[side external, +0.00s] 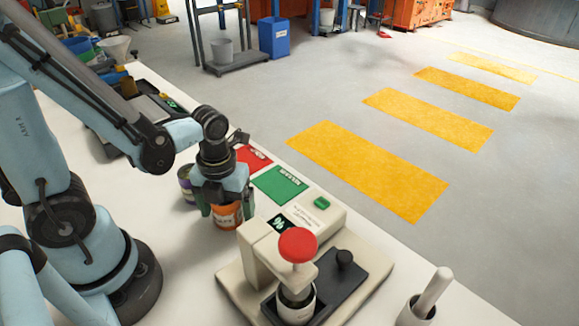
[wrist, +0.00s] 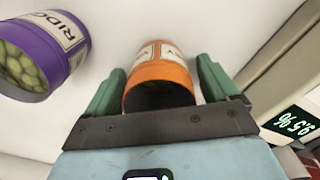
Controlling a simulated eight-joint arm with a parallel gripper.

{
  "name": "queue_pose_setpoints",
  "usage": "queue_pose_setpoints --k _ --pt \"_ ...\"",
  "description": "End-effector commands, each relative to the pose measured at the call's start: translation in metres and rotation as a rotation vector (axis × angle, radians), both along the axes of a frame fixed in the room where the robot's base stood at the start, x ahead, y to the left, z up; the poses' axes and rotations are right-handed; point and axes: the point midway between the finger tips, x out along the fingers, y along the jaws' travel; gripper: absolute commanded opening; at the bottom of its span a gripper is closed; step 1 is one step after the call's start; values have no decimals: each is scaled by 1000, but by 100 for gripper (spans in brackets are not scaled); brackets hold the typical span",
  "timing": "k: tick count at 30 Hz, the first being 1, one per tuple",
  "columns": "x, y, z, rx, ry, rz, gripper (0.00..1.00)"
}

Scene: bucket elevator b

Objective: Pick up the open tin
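An orange tin (side external: 227,216) with a pale label stands on the white bench. It also shows in the wrist view (wrist: 161,72), where its near end looks open and dark inside. My gripper (side external: 226,207) is over it, with one green finger on each side. In the wrist view my gripper (wrist: 160,68) is open, with a narrow gap beside the tin on each side. In the side view the purple tin (side external: 185,182) stands just left of my gripper, partly hidden.
A cream press with a red knob (side external: 298,245) stands right of the orange tin, with another tin (side external: 296,306) under it. A display panel, a green card (side external: 278,183) and a red card (side external: 252,157) are close by. A mortar with pestle (side external: 430,295) stands front right.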

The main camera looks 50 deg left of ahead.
Motion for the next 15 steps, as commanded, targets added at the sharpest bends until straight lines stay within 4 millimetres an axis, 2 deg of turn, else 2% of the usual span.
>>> queue_pose_setpoints --k 1,2,12,15 --pt "0 0 0 0 0 0 79" --pt "0 0 0 0 0 0 75" --pt "0 0 0 0 0 0 24" --pt "0 0 0 0 0 0 24"
